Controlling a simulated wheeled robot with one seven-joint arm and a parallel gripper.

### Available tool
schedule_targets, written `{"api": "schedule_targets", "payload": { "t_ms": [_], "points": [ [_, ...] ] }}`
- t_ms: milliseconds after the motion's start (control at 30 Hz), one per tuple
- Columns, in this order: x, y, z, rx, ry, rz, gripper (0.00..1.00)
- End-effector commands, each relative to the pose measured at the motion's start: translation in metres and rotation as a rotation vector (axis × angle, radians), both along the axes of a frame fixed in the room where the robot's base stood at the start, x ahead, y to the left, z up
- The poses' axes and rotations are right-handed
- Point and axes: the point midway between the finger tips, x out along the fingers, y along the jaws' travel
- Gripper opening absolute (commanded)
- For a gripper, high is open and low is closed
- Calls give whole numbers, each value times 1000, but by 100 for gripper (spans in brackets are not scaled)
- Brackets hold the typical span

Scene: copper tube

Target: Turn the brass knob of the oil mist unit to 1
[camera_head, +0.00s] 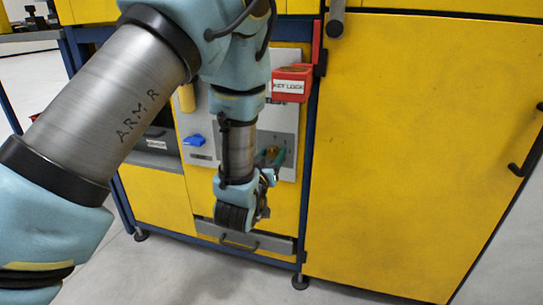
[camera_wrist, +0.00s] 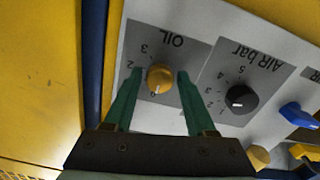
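The brass knob (camera_wrist: 160,78) sits on a grey OIL plate (camera_wrist: 182,58) whose lettering appears upside down in the wrist view. Its white pointer mark faces down in that view, toward what looks like the 0. The figures 2 and 3 show to the left and upper left of the knob; the 1 is not clearly readable. My gripper (camera_wrist: 160,74) is open, with one green finger on each side of the knob and visible gaps between. In the head view the green fingers (camera_head: 280,157) reach the panel, and the knob (camera_head: 271,152) is partly hidden.
A black AIR bar knob (camera_wrist: 238,98) and a blue handle (camera_wrist: 298,114) are beside the OIL plate. A red KEY LOCK box (camera_head: 292,83) juts out above my fingers. A drawer with a handle (camera_head: 240,243) is below. A large yellow door (camera_head: 420,150) stands to the right.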

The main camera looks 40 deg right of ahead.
Motion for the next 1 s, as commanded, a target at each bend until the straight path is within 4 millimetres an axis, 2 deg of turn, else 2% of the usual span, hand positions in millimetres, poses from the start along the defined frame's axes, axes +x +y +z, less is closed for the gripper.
{"api": "schedule_targets", "payload": {
  "t_ms": [67, 467, 767, 1000],
  "points": [
    [0, 0, 0, 0, 0, 0, 46],
    [0, 0, 0, 0, 0, 0, 1],
    [0, 0, 0, 4, -6, 0, 0],
    [0, 0, 0, 48, -75, 0, 0]
  ]
}}
